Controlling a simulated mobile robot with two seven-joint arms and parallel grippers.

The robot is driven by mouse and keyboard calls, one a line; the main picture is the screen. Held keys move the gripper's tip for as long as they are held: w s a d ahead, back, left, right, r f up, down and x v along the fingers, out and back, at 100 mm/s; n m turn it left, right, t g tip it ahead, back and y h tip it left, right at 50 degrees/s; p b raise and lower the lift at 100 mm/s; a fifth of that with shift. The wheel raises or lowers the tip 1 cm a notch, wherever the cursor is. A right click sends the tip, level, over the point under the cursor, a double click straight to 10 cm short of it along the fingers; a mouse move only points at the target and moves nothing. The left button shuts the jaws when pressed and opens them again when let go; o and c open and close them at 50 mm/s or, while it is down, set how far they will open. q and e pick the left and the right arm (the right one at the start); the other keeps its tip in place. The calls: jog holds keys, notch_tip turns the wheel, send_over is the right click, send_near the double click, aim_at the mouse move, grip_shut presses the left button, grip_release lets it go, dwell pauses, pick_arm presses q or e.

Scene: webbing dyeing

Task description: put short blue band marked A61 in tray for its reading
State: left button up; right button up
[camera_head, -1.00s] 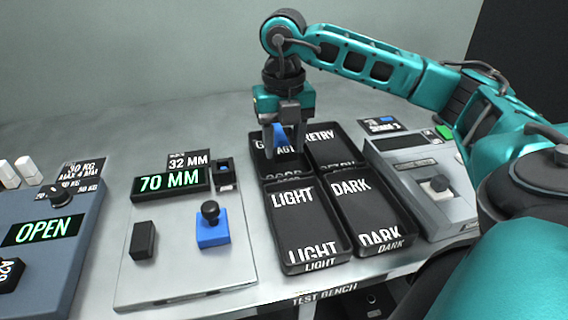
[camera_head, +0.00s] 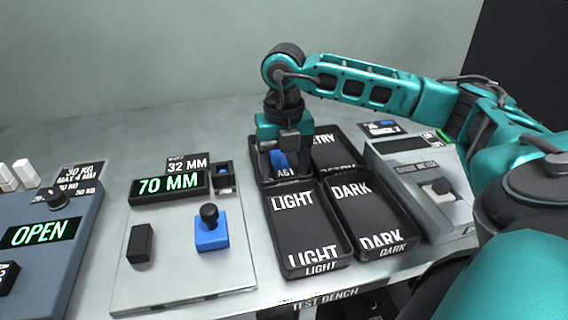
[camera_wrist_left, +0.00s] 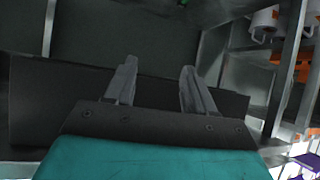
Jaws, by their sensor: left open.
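The short blue band (camera_head: 278,159), with its A61 tag (camera_head: 285,173) showing, is at my right gripper (camera_head: 284,164). My right gripper points down inside the back-left tray (camera_head: 262,183), with its jaws around the band. The jaws and arm partly hide this tray's lettering; its wall shows around the fingers. Whether the band touches the tray floor I cannot tell. My left gripper (camera_wrist_left: 160,85) is open and empty in the left wrist view, away from the trays, and is not in the head view.
The LIGHT tray (camera_head: 287,265), DARK tray (camera_head: 395,245) and RETRY tray (camera_head: 335,132) adjoin the back-left tray. Left stands a gauge reading 70 MM (camera_head: 169,184) with a blue block (camera_head: 212,236). A grey device (camera_head: 425,185) stands right. A blue-grey unit reads OPEN (camera_head: 40,233).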

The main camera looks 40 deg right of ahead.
pick_arm(q)
jog(key=shift+f, duration=0.1)
pick_arm(e)
jog(key=shift+o, duration=0.2)
jog(key=shift+r, duration=0.25)
pick_arm(q)
jog(key=shift+s+a+r+p, duration=0.25)
jog(key=shift+s+a+p, duration=0.25)
jog(key=shift+p, duration=0.7)
pick_arm(e)
notch_tip(320, 180, up, 12)
pick_arm(q)
jog(key=shift+w+r, duration=0.1)
jog(key=shift+w, duration=0.05)
pick_arm(e)
jog(key=shift+f, duration=0.1)
